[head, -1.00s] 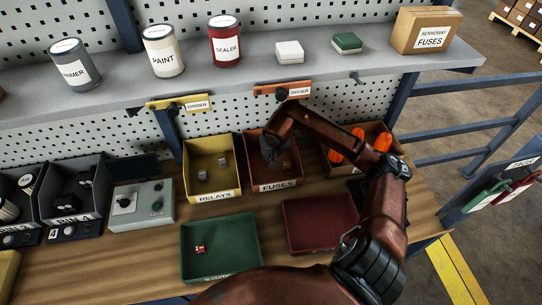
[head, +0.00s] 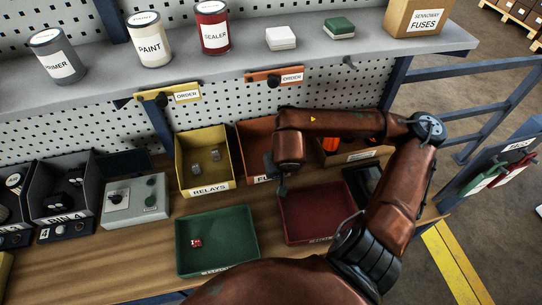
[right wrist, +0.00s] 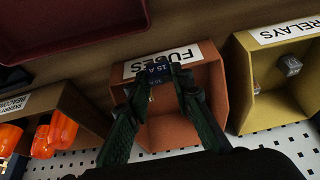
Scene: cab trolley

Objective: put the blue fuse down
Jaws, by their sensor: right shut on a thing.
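The blue fuse (right wrist: 156,74), dark and marked "15 A", is between the fingertips of my right gripper (right wrist: 158,84) in the right wrist view. The gripper is shut on it. In the head view my right gripper (head: 279,182) hangs at the front of the orange FUSES bin (head: 256,136), near the back left corner of the dark red tray (head: 318,216). The fuse cannot be made out there. In the wrist view the FUSES bin (right wrist: 205,98) lies behind the fuse. My left gripper is not in view.
A green tray (head: 222,238) holding a small red item stands left of the red tray, which looks empty. A yellow RELAYS bin (head: 204,140) holds small grey parts. A bin with orange items (head: 357,155) stands right. A shelf (head: 230,68) runs above.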

